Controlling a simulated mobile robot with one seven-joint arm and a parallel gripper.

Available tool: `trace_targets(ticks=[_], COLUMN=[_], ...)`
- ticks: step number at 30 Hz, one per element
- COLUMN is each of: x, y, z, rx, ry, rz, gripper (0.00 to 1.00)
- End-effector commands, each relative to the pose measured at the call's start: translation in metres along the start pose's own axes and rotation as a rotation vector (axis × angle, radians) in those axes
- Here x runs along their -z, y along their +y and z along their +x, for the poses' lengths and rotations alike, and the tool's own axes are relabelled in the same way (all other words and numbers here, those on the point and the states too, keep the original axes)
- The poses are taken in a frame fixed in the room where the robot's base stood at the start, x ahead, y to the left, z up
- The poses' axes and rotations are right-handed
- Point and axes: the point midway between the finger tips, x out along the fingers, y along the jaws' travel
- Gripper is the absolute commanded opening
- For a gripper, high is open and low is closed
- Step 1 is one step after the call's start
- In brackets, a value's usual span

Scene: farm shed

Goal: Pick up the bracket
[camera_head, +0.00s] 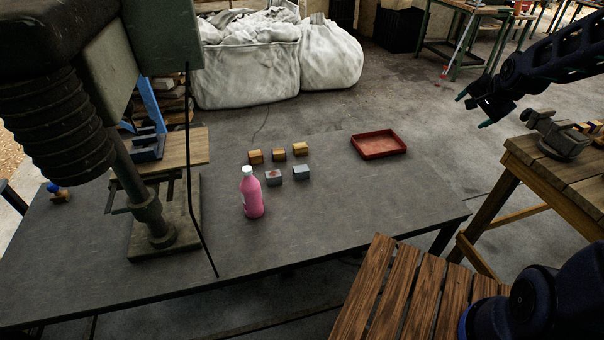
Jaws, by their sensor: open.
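I cannot tell for certain which thing is the bracket. Two small grey metal-looking pieces lie on the dark table (330,220): one with a reddish mark (273,177) and a plainer one (302,173) to its right. Behind them is a row of yellow-brown blocks: a left one (256,157), a middle one (279,154) and a right one (300,149). My gripper (472,108) is open and empty at the upper right, in the air, well apart from all these pieces.
A pink bottle (252,196) stands in front of the pieces. A red tray (379,145) lies to their right. A drill press (155,225) stands at the left. A wooden bench with a vise (562,138) is at the right. The table's front right is clear.

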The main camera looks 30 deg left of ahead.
Motion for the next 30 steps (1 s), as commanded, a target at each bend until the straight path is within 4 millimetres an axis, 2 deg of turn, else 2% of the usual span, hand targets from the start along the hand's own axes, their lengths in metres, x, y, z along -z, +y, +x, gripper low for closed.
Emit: trace_targets(ticks=[1,3,8,14,21,30], x=[-0.007,-0.016,-0.041,-0.080,-0.137,-0.217], y=[-0.010,-0.026,-0.059,-0.096,-0.133,-0.167], z=[0.015,0.034,0.074,0.121,0.171,0.221], rx=[0.018,0.050,0.120,0.202,0.285,0.358], ry=[-0.010,-0.018,-0.045,-0.093,-0.171,-0.286], rz=[0.029,0.079,0.202,0.372,0.592,0.897], gripper=[0.80,0.80,0.80,0.80,0.80,0.80])
